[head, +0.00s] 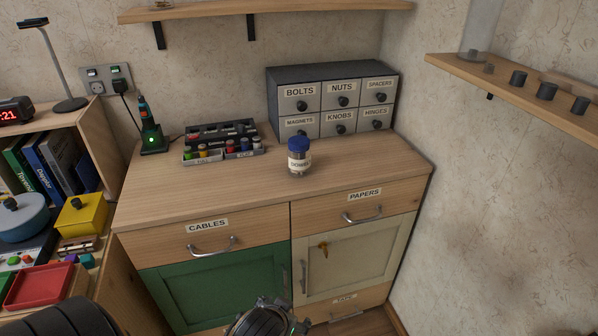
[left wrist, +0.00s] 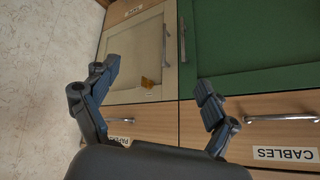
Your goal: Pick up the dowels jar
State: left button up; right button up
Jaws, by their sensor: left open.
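The dowels jar (head: 299,157), a small clear jar with a blue lid and a pale, partly readable label, stands upright on the wooden cabinet top (head: 353,165), right of its middle. It does not show in the left wrist view. My left gripper (left wrist: 155,84) is open and empty in the left wrist view, with the cabinet's drawer and door fronts beyond its spread fingers. In the head view, dark parts of my own body show at the bottom edge, but no fingers are clear there. The gripper is apart from the jar. My right gripper is not in view.
A grey labelled drawer unit (head: 333,99) stands behind the jar. A dark organizer (head: 222,141) and a green-lit charger (head: 153,137) stand to its left. A shelf (head: 520,88) juts from the right wall. The cabinet top around and before the jar is clear.

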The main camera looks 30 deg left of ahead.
pick_arm(q)
jog(key=w+a+r+n+t+y, duration=0.4)
jog(key=w+a+r, duration=0.3)
jog(key=w+r, duration=0.45)
jog(key=t+y, duration=0.2)
jog(key=t, duration=0.3)
send_near(299, 165)
jog(key=shift+n, duration=0.3)
jog(key=x, duration=0.7)
jog(key=shift+w, duration=0.2)
jog(key=shift+a+x, duration=0.25)
jog(key=shift+x, duration=2.7)
jog(key=shift+s, duration=0.15)
jog(key=c, duration=1.5)
jog(key=shift+o, duration=0.2)
jog(key=shift+r, duration=0.15)
